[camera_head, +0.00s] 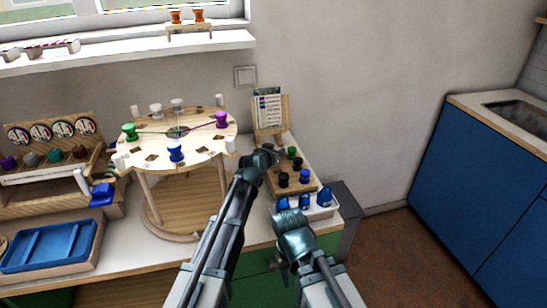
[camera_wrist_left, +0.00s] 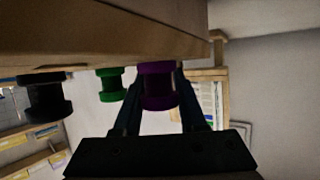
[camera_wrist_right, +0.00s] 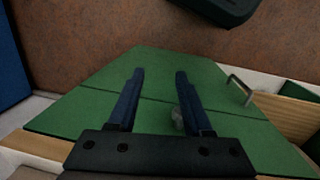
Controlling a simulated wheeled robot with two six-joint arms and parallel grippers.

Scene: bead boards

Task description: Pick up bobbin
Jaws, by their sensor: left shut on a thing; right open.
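My left gripper (camera_head: 268,154) is at the left edge of the small wooden bobbin board (camera_head: 279,191). In the left wrist view, its fingers (camera_wrist_left: 158,92) are shut on a purple bobbin (camera_wrist_left: 158,88) beside the board (camera_wrist_left: 110,30), which appears overhead. I cannot tell whether the bobbin is clear of the board. A green bobbin (camera_wrist_left: 110,85) and a black bobbin (camera_wrist_left: 45,98) stand on the board nearby. The head view shows a green bobbin (camera_head: 291,152) and several dark ones there; the held bobbin is hidden. My right gripper (camera_wrist_right: 157,95) is open and empty, before green cabinet doors (camera_wrist_right: 100,95).
A round table-like board (camera_head: 200,146) with green, blue and purple bobbins stands left of my left arm. A white tray (camera_head: 318,213) with blue pieces lies before the bobbin board. A card stand (camera_head: 267,115) stands behind. A blue tray (camera_head: 48,246) lies at the left.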

